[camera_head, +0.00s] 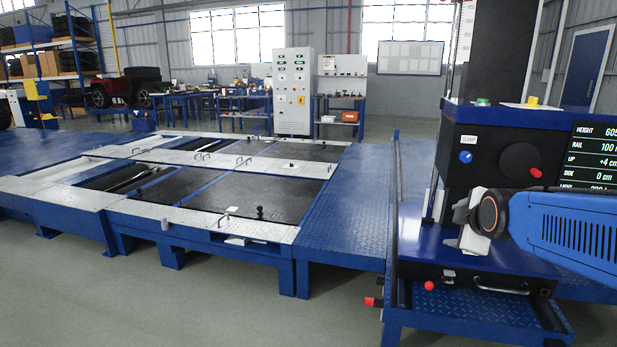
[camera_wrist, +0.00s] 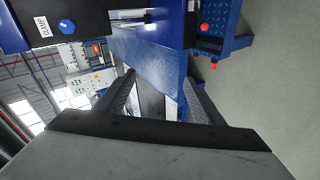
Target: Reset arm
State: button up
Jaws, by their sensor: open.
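My gripper (camera_head: 463,227) shows at the right in the head view, at the end of my blue arm, in front of the blue and black tester unit (camera_head: 500,190). In the wrist view its two dark fingers (camera_wrist: 160,98) stand apart with nothing held between them. The fingertips are partly hidden in the head view. The unit has a blue knob (camera_head: 466,157) below a "CLAMP" label, a red knob (camera_head: 536,173), a green button (camera_head: 483,101), a yellow button (camera_head: 532,101) and a display with height and rail readings (camera_head: 596,150).
The blue roller bed (camera_head: 190,235) with black plates fills the middle left. A blue tread-plate platform (camera_head: 345,215) lies left of the unit. A red-knobbed rail (camera_head: 375,302) sticks out at the unit's lower left. The grey floor (camera_head: 180,315) in front is clear. A white control cabinet (camera_head: 293,90) stands behind.

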jog(key=s+a+f+m+g, duration=0.2)
jog(key=s+f+m, duration=0.1)
jog(key=s, duration=0.6)
jog(key=s+a+f+m+g+y, duration=0.1)
jog(key=s+f+m, duration=0.3)
jog(key=s, duration=0.5)
jog(key=s+a+f+m+g, duration=0.3)
jog(key=s+m, duration=0.3)
jog(key=s, duration=0.3)
jog(key=shift+a+f+y, duration=0.4)
jog(key=shift+a+f, duration=0.2)
jog(key=shift+f, duration=0.05)
jog(key=shift+c, duration=0.2)
